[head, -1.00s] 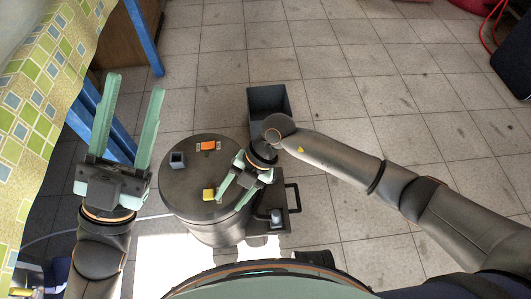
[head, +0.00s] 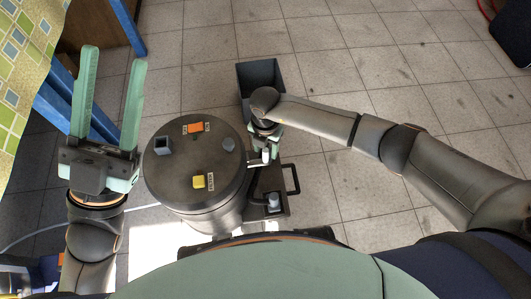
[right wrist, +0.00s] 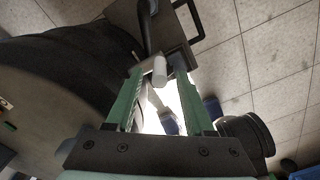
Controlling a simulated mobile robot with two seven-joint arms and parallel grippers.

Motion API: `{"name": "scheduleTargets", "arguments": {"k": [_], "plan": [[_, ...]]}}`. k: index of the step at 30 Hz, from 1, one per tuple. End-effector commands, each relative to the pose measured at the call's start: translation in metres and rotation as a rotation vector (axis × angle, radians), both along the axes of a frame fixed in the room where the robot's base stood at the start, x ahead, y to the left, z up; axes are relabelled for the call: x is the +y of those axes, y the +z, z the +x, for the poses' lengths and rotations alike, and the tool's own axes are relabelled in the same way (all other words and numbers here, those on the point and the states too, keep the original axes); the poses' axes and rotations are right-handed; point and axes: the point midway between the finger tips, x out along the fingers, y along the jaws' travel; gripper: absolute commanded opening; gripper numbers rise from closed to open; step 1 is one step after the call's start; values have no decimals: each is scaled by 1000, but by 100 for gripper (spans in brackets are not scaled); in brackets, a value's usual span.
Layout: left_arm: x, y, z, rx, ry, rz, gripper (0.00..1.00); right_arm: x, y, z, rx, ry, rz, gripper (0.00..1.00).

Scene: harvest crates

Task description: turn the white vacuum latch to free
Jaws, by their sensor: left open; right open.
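The white latch (head: 266,156) is a small white peg at the right side of the round dark drum (head: 190,222). In the right wrist view the white latch (right wrist: 160,71) stands between the fingertips of my right gripper (right wrist: 160,76), with a gap to each finger. In the head view my right gripper (head: 262,152) is partly hidden under its own wrist. It is open around the latch. My left gripper (head: 106,102) is open and empty, raised to the left of the drum. I cannot tell which marking the latch points at.
The drum lid carries an orange block (head: 195,128), a yellow block (head: 198,182), a grey-blue square socket (head: 162,146) and a grey knob (head: 228,144). A dark side box (head: 264,184) with a handle (head: 293,178) is beside the drum. An open grey bin (head: 244,88) stands behind.

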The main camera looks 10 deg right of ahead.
Motion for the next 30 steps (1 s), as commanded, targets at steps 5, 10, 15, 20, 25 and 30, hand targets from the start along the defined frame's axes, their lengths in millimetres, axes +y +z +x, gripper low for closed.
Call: {"name": "scheduleTargets", "arguments": {"k": [5, 10, 15, 20, 25, 30], "plan": [[0, -9, 1, 10, -8, -8, 50, 0, -16, 0, 1, 1, 1, 53], [0, -9, 1, 12, -9, -9, 50, 0, -18, 0, 0, 1, 1, 53], [-1, -9, 1, 12, -11, -8, 50, 0, -17, 0, 0, 1, 1, 51], [-1, -9, 0, 11, -11, -4, 50, 0, -17, 0, 0, 1, 1, 33], [-1, -9, 0, 9, -13, -2, 50, 0, -17, 0, 0, 1, 1, 14], [-1, -9, 0, 8, -13, -2, 50, 0, -17, 0, 0, 1, 1, 0]]}}
